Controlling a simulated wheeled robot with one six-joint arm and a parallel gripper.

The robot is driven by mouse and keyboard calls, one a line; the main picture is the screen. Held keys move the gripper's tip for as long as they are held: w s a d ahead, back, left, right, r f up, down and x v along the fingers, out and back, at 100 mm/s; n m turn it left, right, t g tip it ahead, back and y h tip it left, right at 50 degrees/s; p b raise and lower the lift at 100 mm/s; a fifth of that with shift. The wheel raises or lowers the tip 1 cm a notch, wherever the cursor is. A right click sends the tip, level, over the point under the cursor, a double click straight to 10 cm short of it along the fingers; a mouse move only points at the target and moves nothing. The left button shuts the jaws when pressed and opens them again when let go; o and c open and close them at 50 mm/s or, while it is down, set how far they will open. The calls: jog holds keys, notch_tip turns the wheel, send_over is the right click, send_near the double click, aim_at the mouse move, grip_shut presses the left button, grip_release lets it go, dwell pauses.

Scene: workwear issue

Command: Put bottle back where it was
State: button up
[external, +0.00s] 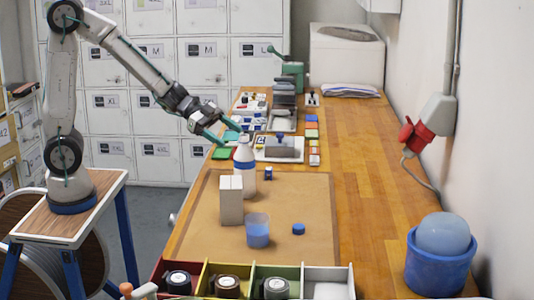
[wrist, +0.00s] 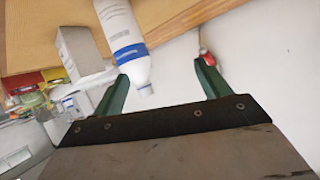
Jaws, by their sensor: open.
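The white bottle (external: 245,158) with a blue band stands upright on the brown mat (external: 305,193), behind a white box. My gripper (external: 233,137) is open and empty, close to the bottle's top. In the wrist view the bottle (wrist: 121,28) points neck-down in the picture, with its neck near the inner side of the left finger. The gap between the fingers (wrist: 160,68) is otherwise free. I cannot tell whether a finger touches the bottle. The bottle's lower part is partly hidden by the box in the external view.
The white box (external: 231,203), a blue cup (external: 258,232) and a blue cap (external: 298,229) are on the mat. A divided tray (external: 327,274) lies at the front. A blue bucket (external: 437,265) stands at right. The bench's right strip is mostly clear.

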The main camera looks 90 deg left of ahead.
jog(key=s+a+r+n+g+y, duration=0.35)
jog(key=s+r+n+y, duration=0.2)
jog(key=s+y, duration=0.4)
jog(key=s+d+f+g+h, duration=0.1)
jog(key=s+d, duration=0.4)
jog(key=s, duration=0.7)
jog(key=s+d+f+g+h, duration=0.1)
jog(key=s+d+g+h, duration=0.3)
jog(key=s, duration=0.8)
jog(key=shift+d+n+g, duration=0.35)
jog(key=shift+d+g, duration=0.1)
jog(key=shift+g, duration=0.7)
